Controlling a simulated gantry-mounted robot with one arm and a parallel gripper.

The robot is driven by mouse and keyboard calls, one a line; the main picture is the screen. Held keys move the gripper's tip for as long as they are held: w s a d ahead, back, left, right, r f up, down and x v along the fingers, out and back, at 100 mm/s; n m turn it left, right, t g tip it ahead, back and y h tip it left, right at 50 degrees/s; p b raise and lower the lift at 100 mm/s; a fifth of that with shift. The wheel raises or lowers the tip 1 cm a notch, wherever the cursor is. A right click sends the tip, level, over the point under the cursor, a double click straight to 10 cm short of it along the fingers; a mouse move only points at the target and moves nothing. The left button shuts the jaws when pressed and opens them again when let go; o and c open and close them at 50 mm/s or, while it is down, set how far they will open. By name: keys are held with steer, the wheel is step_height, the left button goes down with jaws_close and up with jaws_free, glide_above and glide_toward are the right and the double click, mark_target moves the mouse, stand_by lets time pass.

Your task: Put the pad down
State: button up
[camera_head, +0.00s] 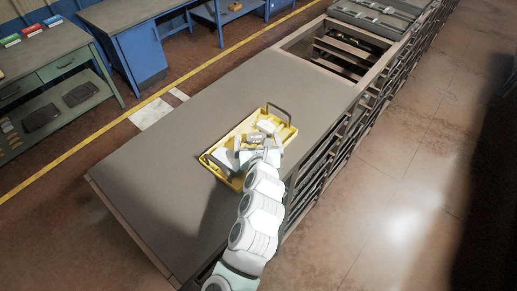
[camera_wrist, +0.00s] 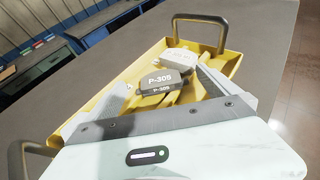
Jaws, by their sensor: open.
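The yellow tray (camera_head: 212,160) with dark handles sits on the grey worktop, and it also shows in the wrist view (camera_wrist: 233,66). A dark grey pad (camera_wrist: 163,83) marked P-305 lies in the tray, between and beyond my fingers. A lighter grey pad (camera_wrist: 180,58) lies behind it, towards the far handle. My gripper (camera_wrist: 165,96) is open over the tray, with one finger on each side of the dark pad's line. I cannot tell whether a finger touches it. In the head view my gripper (camera_head: 258,150) hides part of the tray.
The grey worktop (camera_head: 160,190) is bare around the tray. An open rack (camera_head: 340,55) lies beyond it at the upper right. A green bench (camera_head: 60,70) and blue desks (camera_head: 140,50) stand across the yellow floor line.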

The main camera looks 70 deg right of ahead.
steer(key=p+v, duration=0.3)
steer(key=v, duration=0.7)
steer(key=shift+w+r, duration=0.15)
steer(key=shift+r, duration=0.05)
steer(key=shift+s+a+r+p, duration=0.1)
steer(key=shift+s+a+p, duration=0.5)
steer(key=shift+p, duration=0.7)
steer(key=shift+w+a, duration=0.1)
steer(key=shift+w, duration=0.05)
